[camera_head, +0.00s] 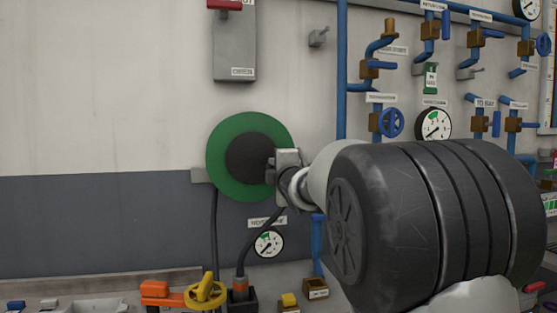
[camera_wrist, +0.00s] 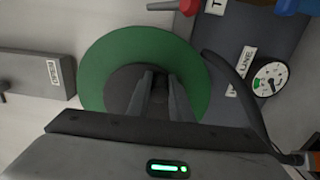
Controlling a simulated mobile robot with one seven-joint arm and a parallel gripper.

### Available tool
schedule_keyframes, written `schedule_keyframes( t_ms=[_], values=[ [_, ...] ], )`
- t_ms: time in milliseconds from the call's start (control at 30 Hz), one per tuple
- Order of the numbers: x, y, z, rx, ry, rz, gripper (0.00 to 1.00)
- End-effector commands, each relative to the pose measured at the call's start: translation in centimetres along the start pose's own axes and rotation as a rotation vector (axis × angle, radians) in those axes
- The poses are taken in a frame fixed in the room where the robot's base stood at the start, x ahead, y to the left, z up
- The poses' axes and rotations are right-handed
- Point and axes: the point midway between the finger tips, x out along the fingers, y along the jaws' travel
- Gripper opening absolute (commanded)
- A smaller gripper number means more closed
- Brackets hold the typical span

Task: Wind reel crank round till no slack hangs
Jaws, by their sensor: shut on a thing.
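The reel (camera_head: 223,178) is a green disc with a dark round hub (camera_head: 248,160), mounted on the wall. My gripper (camera_head: 275,167) is at the right part of the hub. In the wrist view, my gripper (camera_wrist: 160,92) has its two fingers close together over the dark hub, shut on the crank handle, which the fingers mostly hide. A black line (camera_head: 262,240) leaves the reel's lower right side and bends down to an orange-collared socket (camera_head: 240,288). It also curves past the reel in the wrist view (camera_wrist: 238,90). Its upper end is partly hidden by my gripper.
A yellow handwheel (camera_head: 205,292) is at lower left. Blue pipes with valves (camera_head: 388,123) fill the wall to the right. The wall left of the reel is clear.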

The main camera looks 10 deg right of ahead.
Motion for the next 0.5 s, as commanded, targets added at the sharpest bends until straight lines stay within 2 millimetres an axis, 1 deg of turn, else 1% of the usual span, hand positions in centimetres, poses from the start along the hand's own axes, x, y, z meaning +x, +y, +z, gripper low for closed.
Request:
schedule_keyframes(
  t_ms=[33,300,500],
  values=[
    [0.1,0.4,-0.9,-0.002,0.016,0.009,0.00],
    [0.1,1.6,-0.6,-0.003,0.018,0.008,0.00],
    [0.1,1.8,-0.5,0.000,0.017,0.011,0.00]
  ],
)
